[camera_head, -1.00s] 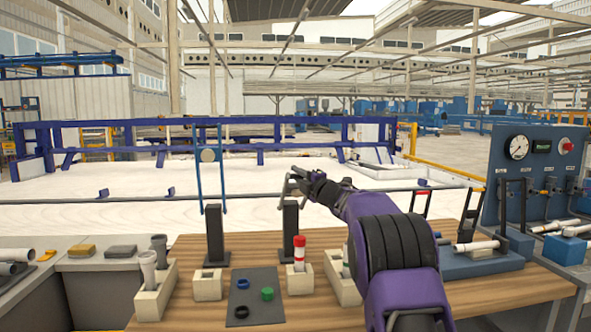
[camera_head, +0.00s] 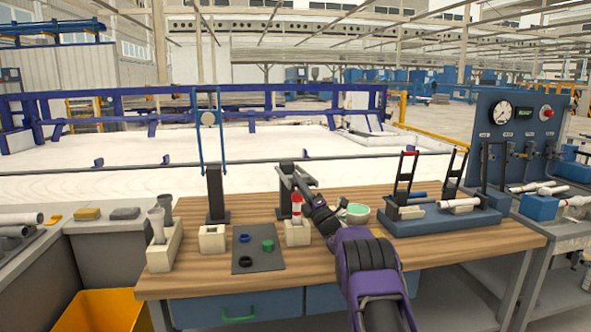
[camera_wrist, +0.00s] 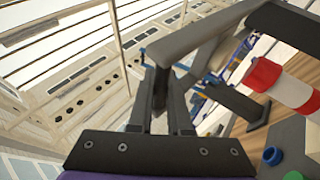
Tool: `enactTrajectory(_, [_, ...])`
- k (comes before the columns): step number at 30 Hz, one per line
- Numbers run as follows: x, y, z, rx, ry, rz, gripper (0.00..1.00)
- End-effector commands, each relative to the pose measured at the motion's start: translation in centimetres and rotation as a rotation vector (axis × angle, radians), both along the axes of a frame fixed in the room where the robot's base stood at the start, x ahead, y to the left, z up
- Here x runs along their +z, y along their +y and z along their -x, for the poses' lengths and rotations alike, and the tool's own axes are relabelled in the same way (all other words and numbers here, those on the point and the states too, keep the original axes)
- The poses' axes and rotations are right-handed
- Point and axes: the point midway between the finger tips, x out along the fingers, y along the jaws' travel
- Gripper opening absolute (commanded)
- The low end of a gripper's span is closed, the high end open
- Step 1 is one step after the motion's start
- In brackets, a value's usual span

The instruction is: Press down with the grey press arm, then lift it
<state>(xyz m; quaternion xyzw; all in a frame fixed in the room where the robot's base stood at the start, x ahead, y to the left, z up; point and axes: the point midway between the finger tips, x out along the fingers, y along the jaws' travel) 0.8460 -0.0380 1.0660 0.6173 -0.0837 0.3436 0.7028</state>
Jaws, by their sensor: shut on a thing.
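The grey press arm (camera_head: 294,178) slopes down from the top of a black post (camera_head: 285,195) on the wooden table. In the wrist view, the grey press arm (camera_wrist: 200,33) runs between my fingers. My gripper (camera_head: 306,189) is shut on it; my gripper also shows in the wrist view (camera_wrist: 160,85). Below the bar, a red and white pipe (camera_head: 296,210) stands upright in a beige block (camera_head: 297,234). The red and white pipe also shows at the right of the wrist view (camera_wrist: 290,88). I cannot tell whether the bar touches the pipe.
A dark mat (camera_head: 258,262) with blue, green and black rings lies left of my arm. Another black post (camera_head: 215,190) with a blue frame stands further left.

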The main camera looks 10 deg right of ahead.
Motion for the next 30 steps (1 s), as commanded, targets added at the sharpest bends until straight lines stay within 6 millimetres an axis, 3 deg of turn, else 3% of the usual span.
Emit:
enactTrajectory(9, [-2.8,0.0,0.5,0.006,-0.004,0.001,0.00])
enactTrajectory(24, [-3.4,0.0,0.5,0.007,-0.002,0.001,0.00])
enactTrajectory(25, [-3.4,0.1,0.5,0.007,-0.002,0.001,0.20])
enactTrajectory(30, [-3.4,0.0,0.5,0.006,0.000,0.000,0.47])
